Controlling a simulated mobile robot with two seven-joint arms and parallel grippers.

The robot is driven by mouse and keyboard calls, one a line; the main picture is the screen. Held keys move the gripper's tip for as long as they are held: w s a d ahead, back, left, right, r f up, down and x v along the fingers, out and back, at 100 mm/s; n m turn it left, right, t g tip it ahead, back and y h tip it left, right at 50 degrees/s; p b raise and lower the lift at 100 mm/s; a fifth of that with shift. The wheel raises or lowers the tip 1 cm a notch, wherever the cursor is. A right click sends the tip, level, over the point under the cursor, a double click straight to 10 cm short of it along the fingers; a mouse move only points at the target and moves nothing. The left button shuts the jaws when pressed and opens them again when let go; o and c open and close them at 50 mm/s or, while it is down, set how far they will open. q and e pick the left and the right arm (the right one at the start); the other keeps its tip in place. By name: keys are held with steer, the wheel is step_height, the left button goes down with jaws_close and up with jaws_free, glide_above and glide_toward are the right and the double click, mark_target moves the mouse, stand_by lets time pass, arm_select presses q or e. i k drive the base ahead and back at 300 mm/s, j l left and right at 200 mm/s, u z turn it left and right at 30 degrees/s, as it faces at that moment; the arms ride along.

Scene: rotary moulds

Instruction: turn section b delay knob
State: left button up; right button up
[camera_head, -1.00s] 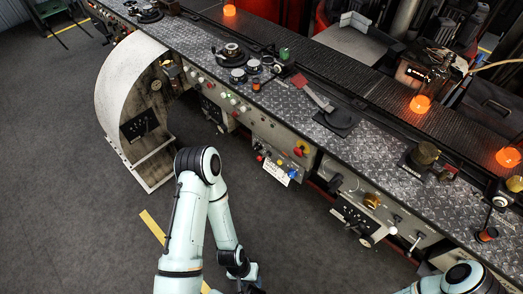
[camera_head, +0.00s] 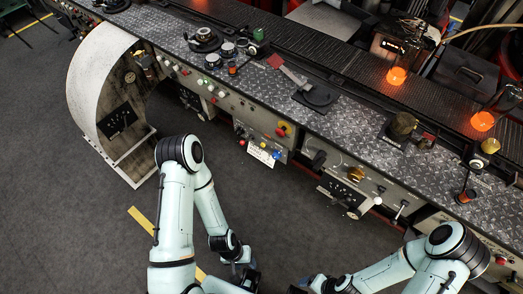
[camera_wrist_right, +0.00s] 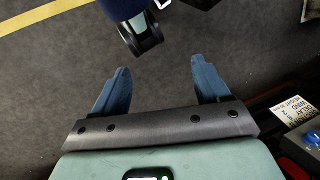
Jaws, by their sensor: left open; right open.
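The console's front panel (camera_head: 245,128) carries several small knobs beside a white label (camera_head: 262,154). A blue knob (camera_head: 276,154) and a yellow knob (camera_head: 263,145) sit there. I cannot read which one is the section b delay knob. The label also shows in the right wrist view (camera_wrist_right: 293,112), with a blue knob (camera_wrist_right: 313,138) at the right edge. My left gripper (camera_head: 245,278) is low in the head view, below and apart from the panel. My right gripper (camera_wrist_right: 160,68) is open and empty, its two blue fingers over the floor.
A red button (camera_head: 282,130) stands right of the knobs. Another panel (camera_head: 350,185) with a brass knob and levers lies further right. A curved white guard (camera_head: 92,85) stands at left. The console's checker-plate top (camera_head: 350,125) runs along the back. Grey floor (camera_head: 70,225) is free at left.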

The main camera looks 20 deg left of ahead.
mark_target(240, 131)
steer(key=i+j+u, duration=0.25)
steer(key=j, duration=0.2)
steer(key=j+u, duration=0.3)
steer(key=j, duration=0.15)
steer(key=i+j+u, duration=0.55)
steer(key=j, duration=0.1)
